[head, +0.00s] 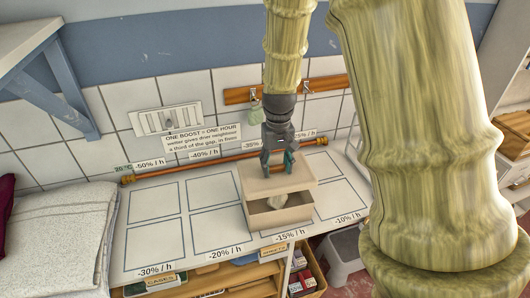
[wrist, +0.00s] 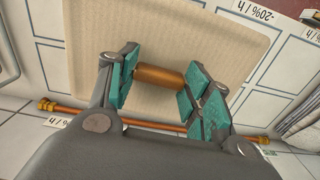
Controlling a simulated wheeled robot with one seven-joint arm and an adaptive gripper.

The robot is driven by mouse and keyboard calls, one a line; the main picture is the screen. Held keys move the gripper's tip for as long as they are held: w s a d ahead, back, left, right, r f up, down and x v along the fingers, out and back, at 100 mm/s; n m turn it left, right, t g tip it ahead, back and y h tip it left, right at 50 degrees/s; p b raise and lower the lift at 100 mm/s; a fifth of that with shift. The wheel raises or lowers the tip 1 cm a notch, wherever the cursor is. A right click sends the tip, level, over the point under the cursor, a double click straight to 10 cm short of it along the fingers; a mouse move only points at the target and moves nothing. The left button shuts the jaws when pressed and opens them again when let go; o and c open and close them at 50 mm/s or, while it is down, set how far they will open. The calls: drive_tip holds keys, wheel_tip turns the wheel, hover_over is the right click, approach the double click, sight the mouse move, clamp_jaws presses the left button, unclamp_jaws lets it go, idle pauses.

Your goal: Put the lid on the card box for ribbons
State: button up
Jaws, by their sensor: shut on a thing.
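The lid (head: 256,184) is a flat tan board held by my gripper (head: 279,168) over the card box (head: 285,217). The box is tan and stands on the white marked counter. Its inside shows in front of the lid's near edge, with a pale lump (head: 277,201) in it. The lid covers the rear of the box from view; I cannot tell whether they touch there. In the wrist view, my gripper's teal pads (wrist: 156,88) are shut across a copper-brown cylindrical handle (wrist: 158,76) on the beige lid (wrist: 215,45).
The counter (head: 131,258) has outlined squares with percentage labels. A copper pipe (head: 220,160) runs along the back by the tiled wall. Folded pale cloth (head: 50,240) lies at the left. Shelves (head: 240,277) sit under the counter, and a grey stool (head: 343,250) stands at the right.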

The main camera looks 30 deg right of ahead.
sight(277, 173)
drive_tip(key=shift+s+d+r, duration=0.1)
drive_tip(key=shift+s+r, duration=0.1)
drive_tip(key=shift+s, duration=0.05)
drive_tip(key=shift+s+r, duration=0.3)
drive_tip(key=shift+s, duration=0.3)
drive_tip(key=shift+w+f+p, duration=0.3)
drive_tip(key=shift+w+f, duration=0.05)
drive_tip(key=shift+w, duration=0.35)
drive_tip(key=shift+s+f+b, duration=0.3)
drive_tip(key=shift+s+f, duration=0.25)
drive_tip(key=shift+w+f+b, duration=0.15)
drive_tip(key=shift+w+f, duration=0.05)
drive_tip(key=shift+f, duration=0.35)
drive_tip(key=shift+w+f+b, duration=0.15)
drive_tip(key=shift+f, duration=0.4)
drive_tip(key=shift+s+f+b, duration=0.25)
drive_tip(key=shift+f+b, duration=0.1)
drive_tip(key=shift+f, duration=0.45)
drive_tip(key=shift+w+f, duration=0.15)
drive_tip(key=shift+f, duration=0.45)
drive_tip(key=shift+f+p, duration=0.15)
drive_tip(key=shift+p, duration=0.4)
